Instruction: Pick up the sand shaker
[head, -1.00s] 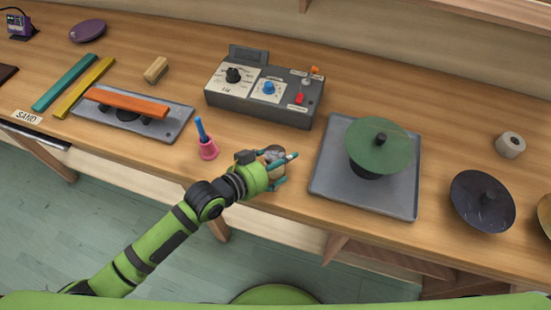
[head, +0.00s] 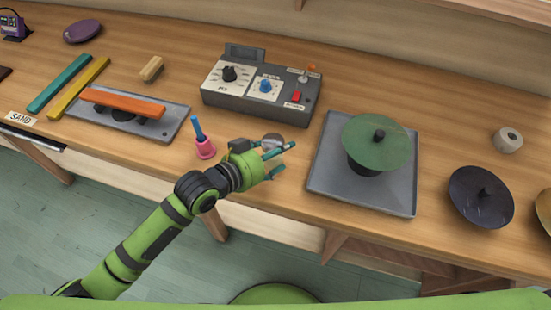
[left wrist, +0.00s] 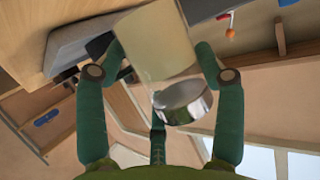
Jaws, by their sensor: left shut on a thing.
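The sand shaker, a clear jar with pale sand-coloured contents and a shiny metal lid, fills the middle of the left wrist view (left wrist: 165,50). My left gripper (left wrist: 158,65) is shut on it, with dark green fingers on both sides of the jar. In the head view, my left gripper (head: 277,160) is over the front part of the bench. Only a grey end of the shaker (head: 272,141) shows there, behind the fingers. My right gripper is not in view.
A pink cup with a blue handle (head: 205,147) stands close left of my left gripper. A grey control box (head: 258,102) is behind it. A grey tray (head: 315,178) bearing a green cymbal (head: 375,150) is close on the right. A dark cymbal (head: 480,198) lies farther right.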

